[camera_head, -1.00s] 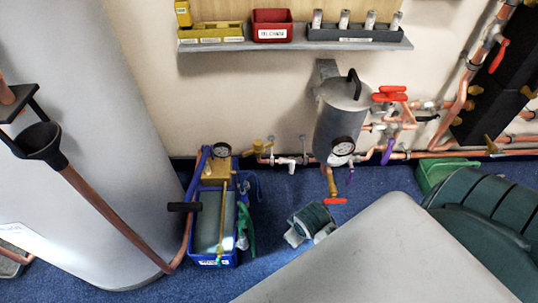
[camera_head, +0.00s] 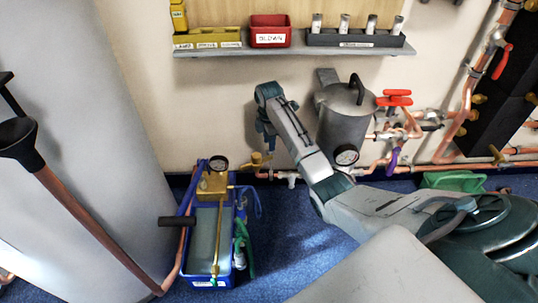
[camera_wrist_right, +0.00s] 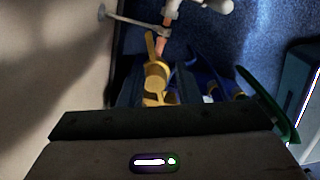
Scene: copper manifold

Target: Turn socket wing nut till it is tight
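The brass wing nut (camera_head: 256,160) sits on the copper pipe low on the wall, left of the grey cylinder. In the right wrist view, the yellow brass wing nut (camera_wrist_right: 156,78) shows just beyond the gripper body, with copper pipe above it and its lower part partly hidden. My right gripper (camera_head: 270,146) points down close above and slightly right of the nut in the head view. I cannot tell whether it touches the nut, nor whether its fingers are apart. My left gripper is out of view.
A blue crate (camera_head: 229,262) with a brass-topped pump and gauge stands on the floor below. A grey cylinder (camera_head: 344,118) with a gauge hangs right of the gripper. A shelf (camera_head: 290,51) with bins is above. A large pale tank (camera_head: 85,100) stands left.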

